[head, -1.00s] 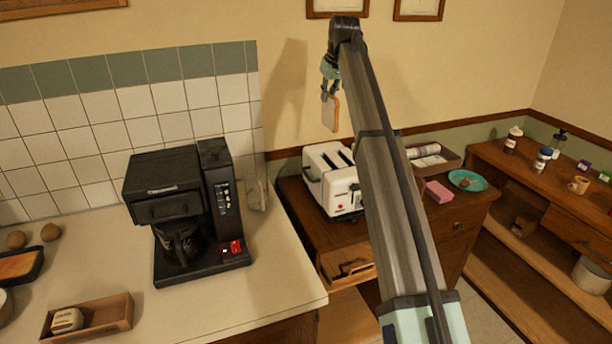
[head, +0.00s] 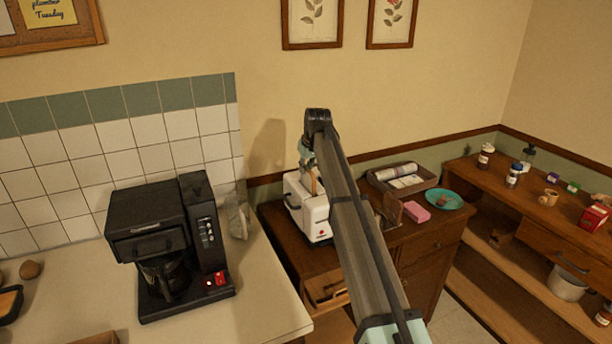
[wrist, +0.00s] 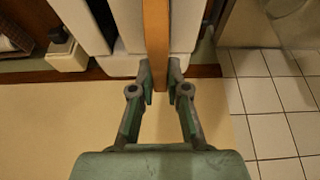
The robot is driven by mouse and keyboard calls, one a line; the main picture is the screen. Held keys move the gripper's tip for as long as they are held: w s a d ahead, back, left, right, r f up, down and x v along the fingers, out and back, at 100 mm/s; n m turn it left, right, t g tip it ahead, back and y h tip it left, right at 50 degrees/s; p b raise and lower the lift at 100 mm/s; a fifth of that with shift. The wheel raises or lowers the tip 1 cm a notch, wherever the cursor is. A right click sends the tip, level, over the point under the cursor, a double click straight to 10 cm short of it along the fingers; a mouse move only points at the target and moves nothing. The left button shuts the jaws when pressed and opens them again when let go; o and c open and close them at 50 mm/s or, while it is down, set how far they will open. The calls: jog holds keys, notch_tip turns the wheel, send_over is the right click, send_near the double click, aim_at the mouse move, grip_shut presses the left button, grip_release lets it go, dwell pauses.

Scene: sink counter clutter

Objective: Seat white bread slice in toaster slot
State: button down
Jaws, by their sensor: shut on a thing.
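The white toaster (head: 314,222) stands on the wooden cabinet to the right of the coffee maker; my arm covers its right side. My gripper (head: 311,170) is over the toaster, pointing down, shut on the bread slice (head: 314,184). In the wrist view, my gripper (wrist: 160,78) pinches the slice (wrist: 156,35) between both fingertips, and its brown crust shows edge-on. The toaster's white top (wrist: 125,25) lies on both sides of the slice there, with a dark slot (wrist: 84,25) to its left. I cannot tell whether the lower edge is inside a slot.
The black coffee maker (head: 170,245) stands on the counter to the left. A pink sponge (head: 415,211), a teal plate (head: 445,199) and a tray (head: 428,179) are right of the toaster. The wall is close behind it.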

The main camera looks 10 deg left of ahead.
aim_at(306, 177)
jog(key=shift+f+p, duration=0.5)
jog(key=shift+f, duration=1.35)
jog(key=shift+f, duration=0.2)
jog(key=c, duration=1.2)
grip_release()
jog(key=shift+o, duration=0.2)
jog(key=shift+r, duration=0.1)
jog(key=b+v, duration=0.3)
jog(key=v, duration=0.9)
jog(key=shift+r, duration=0.1)
